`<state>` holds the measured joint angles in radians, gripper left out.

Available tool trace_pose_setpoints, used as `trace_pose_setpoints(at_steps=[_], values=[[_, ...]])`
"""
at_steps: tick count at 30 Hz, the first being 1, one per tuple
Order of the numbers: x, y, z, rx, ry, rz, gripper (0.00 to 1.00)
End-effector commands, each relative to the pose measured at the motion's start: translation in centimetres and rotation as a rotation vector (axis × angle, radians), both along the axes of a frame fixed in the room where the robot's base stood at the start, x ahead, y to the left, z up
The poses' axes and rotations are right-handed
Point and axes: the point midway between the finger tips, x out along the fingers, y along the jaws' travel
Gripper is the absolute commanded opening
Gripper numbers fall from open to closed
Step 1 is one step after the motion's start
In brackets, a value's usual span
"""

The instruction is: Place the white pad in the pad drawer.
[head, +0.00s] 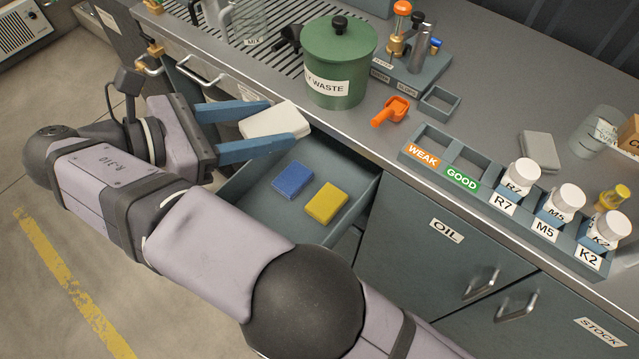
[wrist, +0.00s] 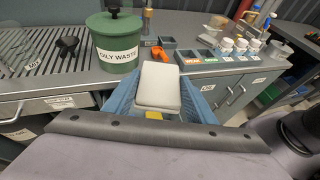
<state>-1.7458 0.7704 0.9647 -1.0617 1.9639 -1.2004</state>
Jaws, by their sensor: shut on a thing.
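The white pad (head: 275,121) is held between the two blue fingers of my gripper (head: 280,123), which is shut on it. In the wrist view the pad (wrist: 158,86) sits between the fingers. The open drawer (head: 346,204) is below and to the right of the pad in the head view. A blue pad (head: 293,180) and a yellow pad (head: 326,203) lie in the drawer. The white pad is above the drawer's far left part, near the counter edge. The left part of the drawer is hidden by my arm.
A green oily waste can (head: 338,75) stands on the counter close to the gripper. An orange scoop (head: 391,111) and a labelled rack (head: 480,180) with white-capped bottles are to its right. A grey pad (head: 539,150) lies behind the rack.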

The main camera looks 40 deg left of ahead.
Motion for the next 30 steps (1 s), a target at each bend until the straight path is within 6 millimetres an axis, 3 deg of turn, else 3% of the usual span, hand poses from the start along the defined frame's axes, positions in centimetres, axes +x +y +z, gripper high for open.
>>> trace_pose_setpoints(at_steps=[8,21,30], values=[[1.8,-0.6,-3.7,-0.002,0.002,0.053,0.26],[8.6,-2.5,-17.0,-0.001,0.002,0.23,0.26],[11.3,-3.0,-21.9,0.002,0.002,0.306,0.26]])
